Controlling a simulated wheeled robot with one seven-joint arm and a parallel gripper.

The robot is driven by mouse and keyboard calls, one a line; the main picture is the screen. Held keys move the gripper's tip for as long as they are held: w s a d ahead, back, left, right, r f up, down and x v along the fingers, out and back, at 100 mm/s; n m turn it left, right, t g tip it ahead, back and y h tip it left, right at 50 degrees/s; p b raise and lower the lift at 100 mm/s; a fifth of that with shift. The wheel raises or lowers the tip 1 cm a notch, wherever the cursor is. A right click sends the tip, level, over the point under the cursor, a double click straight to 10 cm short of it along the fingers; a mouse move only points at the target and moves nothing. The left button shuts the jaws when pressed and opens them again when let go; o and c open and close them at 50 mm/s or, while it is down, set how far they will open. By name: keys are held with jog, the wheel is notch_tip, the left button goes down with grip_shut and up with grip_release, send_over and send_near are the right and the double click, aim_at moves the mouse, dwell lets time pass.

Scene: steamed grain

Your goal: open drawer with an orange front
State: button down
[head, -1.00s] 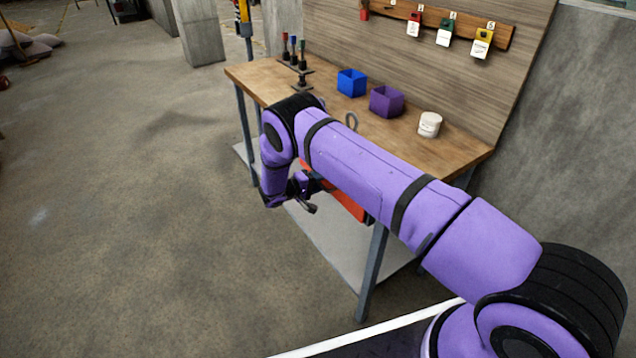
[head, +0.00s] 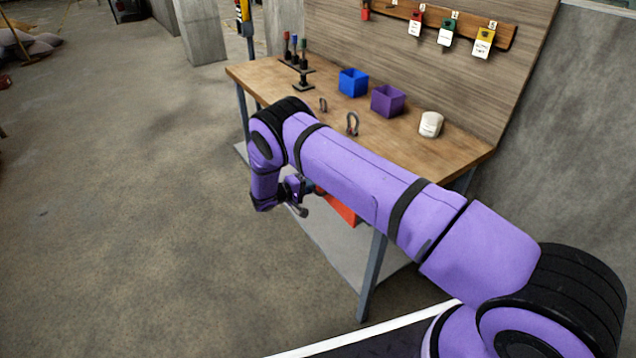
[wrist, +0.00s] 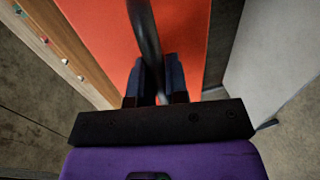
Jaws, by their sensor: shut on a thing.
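The drawer's orange front (head: 340,208) shows below the workbench top, partly hidden behind my purple arm. It fills the upper middle of the wrist view (wrist: 185,35). A dark bar handle (wrist: 146,40) runs along the front. My gripper (wrist: 155,82) is shut on this handle, with one dark finger on each side of it. In the head view my gripper (head: 308,190) is at the orange front, and the handle is hard to make out there. The inside of the drawer is not visible.
The wooden workbench (head: 430,150) carries a blue bin (head: 353,82), a purple bin (head: 387,101), a white container (head: 430,124), two shackles (head: 352,124) and a small rack (head: 298,62). A grey table leg (head: 372,275) stands near my arm.

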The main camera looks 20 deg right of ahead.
jog(key=f+v, duration=0.2)
jog(key=v, duration=0.9)
jog(key=a+f+v, duration=0.1)
jog(key=f+v, duration=0.1)
jog(key=v, duration=0.9)
jog(key=shift+f, duration=0.4)
jog(key=shift+s+d, duration=0.1)
jog(key=shift+s, duration=0.05)
jog(key=c, duration=1.1)
grip_release()
jog(key=shift+c, duration=0.2)
jog(key=v, duration=1.1)
